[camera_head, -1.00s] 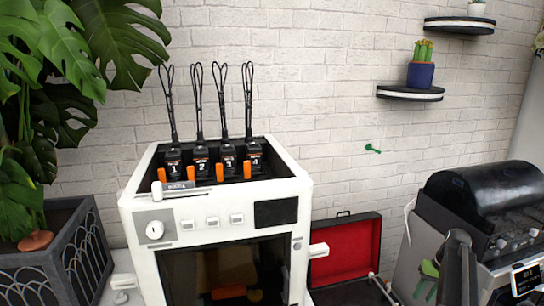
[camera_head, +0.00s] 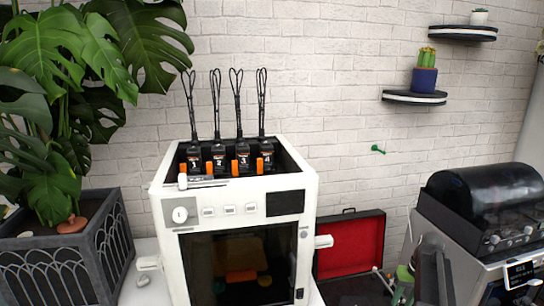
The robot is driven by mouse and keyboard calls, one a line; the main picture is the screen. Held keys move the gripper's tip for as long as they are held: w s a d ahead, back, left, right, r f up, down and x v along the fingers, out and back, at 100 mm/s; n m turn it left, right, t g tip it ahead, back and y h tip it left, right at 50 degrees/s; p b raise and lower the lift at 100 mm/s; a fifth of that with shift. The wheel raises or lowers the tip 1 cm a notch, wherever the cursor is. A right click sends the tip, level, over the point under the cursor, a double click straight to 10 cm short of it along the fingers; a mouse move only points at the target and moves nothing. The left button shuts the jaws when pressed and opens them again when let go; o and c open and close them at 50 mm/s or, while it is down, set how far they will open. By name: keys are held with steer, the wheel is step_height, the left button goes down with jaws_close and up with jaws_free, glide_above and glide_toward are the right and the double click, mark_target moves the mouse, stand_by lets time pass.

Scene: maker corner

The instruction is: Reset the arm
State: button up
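The task names no object, only my arm. I cannot make out my gripper for certain in this view. A dark grey upright shape (camera_head: 432,268) stands at the lower right in front of the grey machine, cut by the bottom edge. It may be part of my arm, but I cannot tell. No fingertips show clearly.
A white 3D printer (camera_head: 240,190) with numbered spools or cartridges on top stands in the middle. An open red-lined case (camera_head: 350,245) lies right of it. A grey machine with a black drum (camera_head: 490,205) is at right, a planter (camera_head: 65,255) at left. Shelves (camera_head: 414,97) hang above.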

steer(key=s+a+r+n+p, duration=0.1)
steer(key=s+a+r, duration=0.1)
steer(key=a, duration=0.8)
steer(key=s+a+r+h+p, duration=0.1)
steer(key=s+a+r+p, duration=0.1)
steer(key=a, duration=0.8)
steer(key=s+a+r+n+p, duration=0.1)
steer(key=s+a+p, duration=0.1)
steer(key=a, duration=0.8)
steer(key=shift+s+r+n+h, duration=0.3)
steer(key=shift+s+r+h, duration=0.1)
steer(key=shift+s, duration=0.45)
steer(key=shift+s, duration=0.1)
